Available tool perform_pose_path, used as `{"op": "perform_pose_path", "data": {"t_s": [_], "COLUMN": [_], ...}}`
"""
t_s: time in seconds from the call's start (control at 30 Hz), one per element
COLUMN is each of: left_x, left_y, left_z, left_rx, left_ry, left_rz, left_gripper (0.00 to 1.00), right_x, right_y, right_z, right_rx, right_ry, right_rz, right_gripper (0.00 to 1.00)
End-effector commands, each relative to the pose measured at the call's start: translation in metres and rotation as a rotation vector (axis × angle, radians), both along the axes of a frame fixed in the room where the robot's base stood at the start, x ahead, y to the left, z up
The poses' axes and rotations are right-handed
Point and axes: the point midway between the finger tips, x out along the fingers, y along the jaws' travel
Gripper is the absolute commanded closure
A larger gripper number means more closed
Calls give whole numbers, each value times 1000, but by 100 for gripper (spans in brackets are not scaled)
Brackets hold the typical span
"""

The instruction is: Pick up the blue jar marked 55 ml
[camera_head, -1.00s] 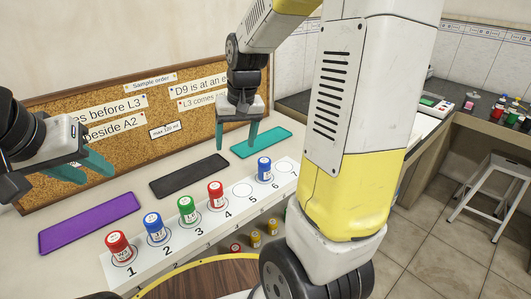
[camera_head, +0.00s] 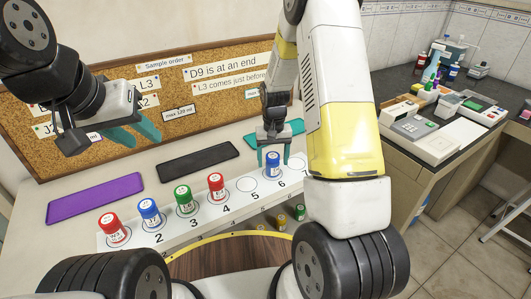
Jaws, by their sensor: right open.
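Another blue jar (camera_head: 149,212) stands on spot 2. The volume markings on both are too small to read. My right gripper (camera_head: 274,155) is open and empty, pointing down at the jar on spot 6. Its teal fingers show on either side of that jar's lid; whether they touch it I cannot tell. My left gripper (camera_head: 136,136) is open and empty, raised in front of the cork board, far from the jars.
Red jars (camera_head: 114,228) (camera_head: 216,187) and a green jar (camera_head: 184,200) share the strip; spot 5 is empty. Purple (camera_head: 95,197), black (camera_head: 195,161) and teal (camera_head: 292,130) mats lie behind. A cork board (camera_head: 80,145) stands at the back. My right arm hides the strip's right end.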

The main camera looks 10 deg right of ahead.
Motion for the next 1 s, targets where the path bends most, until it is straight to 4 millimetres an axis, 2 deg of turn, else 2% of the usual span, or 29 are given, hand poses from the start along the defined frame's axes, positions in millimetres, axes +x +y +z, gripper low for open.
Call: {"op": "perform_pose_path", "data": {"t_s": [0.1,0.2,0.47,0.8,0.83,1.0], "left_x": [0,0,0,0,0,0], "left_y": [0,0,0,0,0,0], "left_z": [0,0,0,0,0,0], "left_rx": [0,0,0,0,0,0], "left_ry": [0,0,0,0,0,0], "left_rz": [0,0,0,0,0,0], "left_gripper": [64,64,64,64,64,64], "right_x": [1,2,2,2,2,2], "right_y": [0,0,0,0,0,0], "right_z": [-19,-28,-30,-30,-30,-30], "right_rx": [0,0,0,0,0,0], "right_ry": [3,1,0,0,0,0], "right_rz": [0,0,0,0,0,0], "right_gripper": [30,30,30,94,97,97]}}
